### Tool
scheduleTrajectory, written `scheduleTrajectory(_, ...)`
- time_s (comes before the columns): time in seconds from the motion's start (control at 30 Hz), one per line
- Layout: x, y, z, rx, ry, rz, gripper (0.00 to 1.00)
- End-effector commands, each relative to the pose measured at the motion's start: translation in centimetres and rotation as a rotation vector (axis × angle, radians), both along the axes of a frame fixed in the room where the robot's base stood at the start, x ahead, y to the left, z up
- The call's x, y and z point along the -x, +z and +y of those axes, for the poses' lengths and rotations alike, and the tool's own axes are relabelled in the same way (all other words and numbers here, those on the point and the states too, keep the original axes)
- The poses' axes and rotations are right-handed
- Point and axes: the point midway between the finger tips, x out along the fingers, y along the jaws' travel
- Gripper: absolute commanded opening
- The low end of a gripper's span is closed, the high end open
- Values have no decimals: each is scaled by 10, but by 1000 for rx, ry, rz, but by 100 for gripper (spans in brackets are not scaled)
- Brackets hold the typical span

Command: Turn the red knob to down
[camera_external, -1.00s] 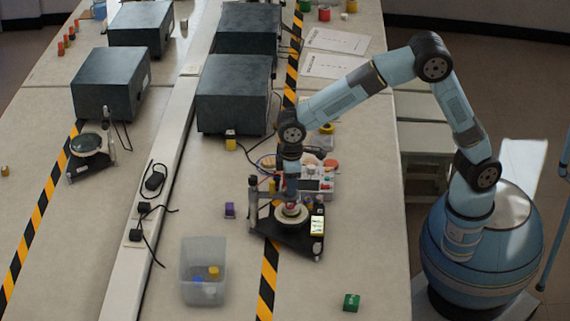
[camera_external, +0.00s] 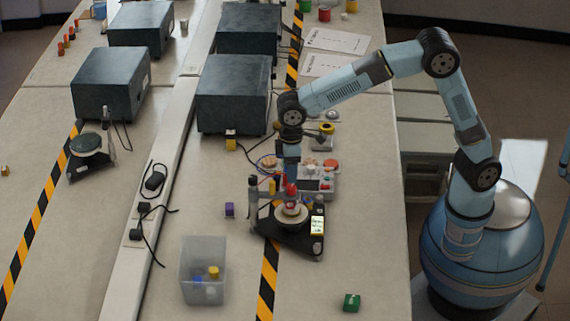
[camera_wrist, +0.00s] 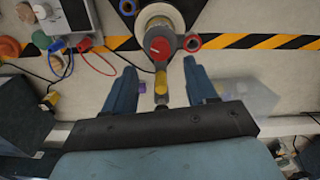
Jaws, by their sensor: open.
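A red round knob (camera_wrist: 159,47) with a small pale mark shows from above in the wrist view, over a pale disc (camera_wrist: 160,20). It also shows in the external view as a red spot (camera_external: 291,189) above the pale round disc (camera_external: 291,215) on a black base. I cannot tell surely which way its mark points. In the external view my gripper (camera_external: 290,178) points down just above the knob; any contact is hidden.
A grey control box (camera_external: 322,184) with coloured buttons and wires stands just behind the base. Dark boxes (camera_external: 234,93) stand farther back. The table's right front is mostly clear.

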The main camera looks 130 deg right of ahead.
Motion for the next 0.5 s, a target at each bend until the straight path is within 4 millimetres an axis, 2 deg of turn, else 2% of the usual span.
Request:
scheduleTrajectory(0.1,-1,25,0,1,0,-3,57)
scheduleTrajectory(0.3,-1,58,0,1,-1,-3,57)
scheduleTrajectory(0.5,-1,75,0,1,-1,-1,57)
